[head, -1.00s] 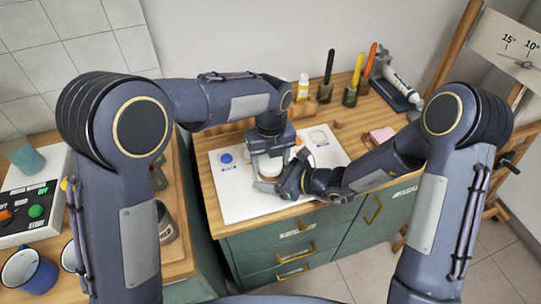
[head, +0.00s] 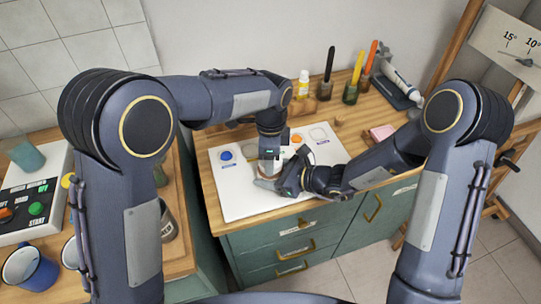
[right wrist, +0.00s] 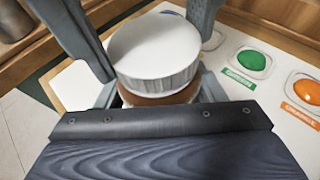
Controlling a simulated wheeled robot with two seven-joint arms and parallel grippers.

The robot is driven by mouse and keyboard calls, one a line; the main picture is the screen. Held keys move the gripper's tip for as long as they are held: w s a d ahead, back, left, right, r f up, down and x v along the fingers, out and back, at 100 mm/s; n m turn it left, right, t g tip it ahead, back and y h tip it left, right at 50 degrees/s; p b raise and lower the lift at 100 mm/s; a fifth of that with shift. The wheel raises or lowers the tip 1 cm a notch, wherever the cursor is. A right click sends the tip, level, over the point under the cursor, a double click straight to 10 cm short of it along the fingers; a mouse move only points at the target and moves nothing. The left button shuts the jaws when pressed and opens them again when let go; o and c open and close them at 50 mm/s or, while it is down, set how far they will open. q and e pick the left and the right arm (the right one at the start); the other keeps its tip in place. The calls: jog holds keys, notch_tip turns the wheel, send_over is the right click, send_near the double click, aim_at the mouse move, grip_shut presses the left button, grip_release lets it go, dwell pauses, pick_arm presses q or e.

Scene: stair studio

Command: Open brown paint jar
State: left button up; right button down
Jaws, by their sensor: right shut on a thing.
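The brown paint jar (right wrist: 158,98) stands upright in the right wrist view, with a broad white lid (right wrist: 153,50) over its brown side. My right gripper (head: 274,182) is low at the jar's side and shut on its body; its fingers flank the jar in the right wrist view. My left gripper (head: 269,160) points down from above. Its two grey fingers stand on opposite sides of the lid in the right wrist view; whether they press on it I cannot tell. In the head view the grippers hide most of the jar.
The white board (head: 230,203) under the jar bears a blue paint spot (head: 226,156), a green one (right wrist: 252,61) and an orange one (right wrist: 307,92). Brushes in jars (head: 351,93) and a yellow bottle (head: 303,84) stand behind. A pink block (head: 382,133) lies at right.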

pick_arm(q)
jog(key=n, duration=0.3)
jog(key=o, duration=1.1)
